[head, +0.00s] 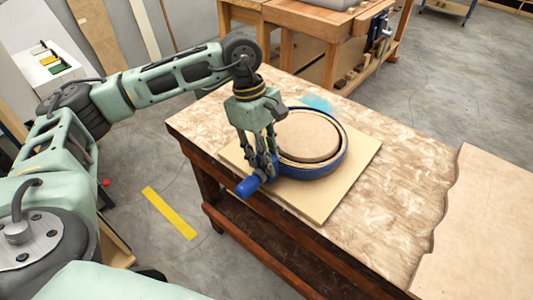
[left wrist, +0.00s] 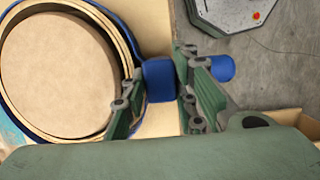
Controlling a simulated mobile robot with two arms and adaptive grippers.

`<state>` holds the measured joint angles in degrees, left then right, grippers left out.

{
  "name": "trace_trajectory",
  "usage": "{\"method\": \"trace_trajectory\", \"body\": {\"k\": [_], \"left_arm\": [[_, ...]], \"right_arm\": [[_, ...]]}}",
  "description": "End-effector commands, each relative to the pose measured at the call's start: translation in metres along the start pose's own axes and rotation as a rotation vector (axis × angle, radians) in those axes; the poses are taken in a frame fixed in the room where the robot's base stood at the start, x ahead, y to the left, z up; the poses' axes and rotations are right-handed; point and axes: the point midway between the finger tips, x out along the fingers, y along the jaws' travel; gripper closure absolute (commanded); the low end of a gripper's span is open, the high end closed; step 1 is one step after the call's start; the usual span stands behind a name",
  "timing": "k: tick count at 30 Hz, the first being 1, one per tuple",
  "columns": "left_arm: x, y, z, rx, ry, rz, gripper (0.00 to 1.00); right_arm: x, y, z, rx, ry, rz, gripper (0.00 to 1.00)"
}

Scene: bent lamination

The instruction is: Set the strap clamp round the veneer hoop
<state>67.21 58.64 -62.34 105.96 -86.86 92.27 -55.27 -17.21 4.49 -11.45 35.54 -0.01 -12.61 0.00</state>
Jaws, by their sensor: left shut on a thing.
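The blue strap clamp (head: 343,157) lies around the veneer hoop (head: 335,161), which sits round a thick disc-shaped form (head: 305,137). The strap and hoop also show at the left of the left wrist view. The clamp's blue handle (head: 249,186) sticks out at the near left side of the hoop. My left gripper (head: 264,166) comes down from above and is shut on the handle; in the left wrist view its fingers (left wrist: 155,90) stand on both sides of the blue part (left wrist: 160,78). My right gripper is not in view.
The form rests on a square tan board (head: 335,200) on a workbench (head: 400,190). A thin tan sheet (head: 490,230) lies at the bench's right end. A blue smear (head: 317,103) marks the bench behind the hoop. Another wooden bench (head: 310,30) stands at the back.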

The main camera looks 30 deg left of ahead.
Motion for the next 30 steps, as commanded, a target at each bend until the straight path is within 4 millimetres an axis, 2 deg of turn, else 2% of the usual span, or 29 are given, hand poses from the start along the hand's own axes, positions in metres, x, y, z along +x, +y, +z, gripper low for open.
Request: {"method": "trace_trajectory", "body": {"k": [4, 30], "left_arm": [[0.0048, 0.0004, -0.0011, 0.001, -0.001, 0.002, 0.97], [0.0074, 0.0005, -0.0018, 0.001, -0.001, 0.002, 0.97]], "right_arm": [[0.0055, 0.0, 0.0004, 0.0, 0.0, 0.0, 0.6], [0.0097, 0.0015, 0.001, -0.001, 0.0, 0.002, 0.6]]}}
